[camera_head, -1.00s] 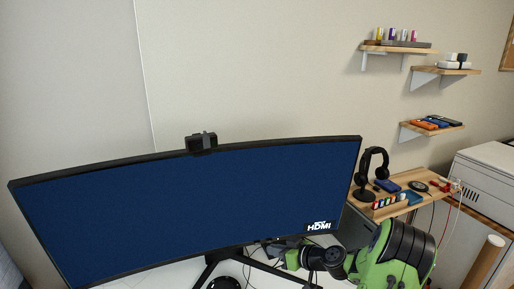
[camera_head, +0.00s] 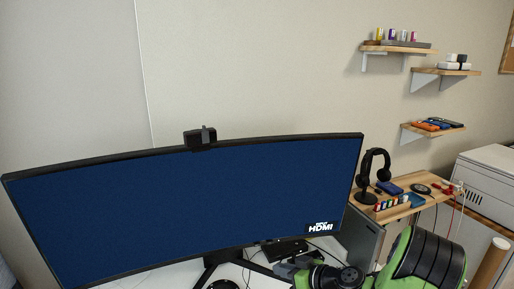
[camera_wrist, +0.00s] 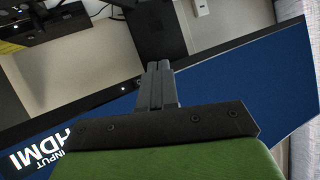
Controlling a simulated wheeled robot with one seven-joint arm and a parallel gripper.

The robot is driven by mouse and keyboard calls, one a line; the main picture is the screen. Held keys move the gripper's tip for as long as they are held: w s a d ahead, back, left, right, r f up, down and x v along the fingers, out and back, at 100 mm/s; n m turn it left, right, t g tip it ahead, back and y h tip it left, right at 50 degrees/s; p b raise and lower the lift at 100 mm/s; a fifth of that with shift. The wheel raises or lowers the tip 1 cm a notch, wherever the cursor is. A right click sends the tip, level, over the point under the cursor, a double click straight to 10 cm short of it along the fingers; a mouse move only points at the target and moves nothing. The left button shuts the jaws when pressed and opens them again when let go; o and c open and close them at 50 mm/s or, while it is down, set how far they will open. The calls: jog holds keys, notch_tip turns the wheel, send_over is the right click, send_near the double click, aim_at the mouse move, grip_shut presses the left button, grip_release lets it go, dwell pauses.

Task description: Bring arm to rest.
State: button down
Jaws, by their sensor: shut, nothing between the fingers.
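My green and black arm (camera_head: 425,262) shows at the bottom right of the head view, in front of the desk and to the right of the monitor's stand. In the wrist view my gripper (camera_wrist: 158,68) is shut, its two dark fingers together with nothing between them. The wide curved monitor (camera_head: 180,205) has a blue screen with an HDMI label. It also shows behind my gripper in the wrist view (camera_wrist: 245,85). My fingertips are hidden or cut off in the head view.
A side table (camera_head: 392,206) holds a headphone stand (camera_head: 372,178) and small items, close to my arm. Wall shelves (camera_head: 398,48) hang at upper right. A white cabinet (camera_head: 488,170) stands at the right. A webcam (camera_head: 201,138) sits on the monitor.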

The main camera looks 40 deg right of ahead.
dwell(0.3)
jog(key=a+r+n+g+p, duration=0.15)
jog(key=a+r+g, duration=0.25)
jog(key=a, duration=0.5)
jog(key=a+r+n+g+p, duration=0.1)
jog(key=a+r+n+g, duration=0.2)
jog(key=a, duration=0.6)
jog(key=s+a+r+m+h+p, duration=0.1)
jog(key=s+a+r+m, duration=0.1)
jog(key=s+r, duration=0.3)
jog(key=s+a+r+m+h+p, duration=0.1)
jog(key=s+a+r, duration=0.4)
jog(key=s, duration=0.6)
jog(key=shift+s+a+r+m+h+p, duration=0.35)
jog(key=shift+r+m+p, duration=0.2)
jog(key=shift+r+m, duration=0.3)
jog(key=shift+d, duration=0.1)
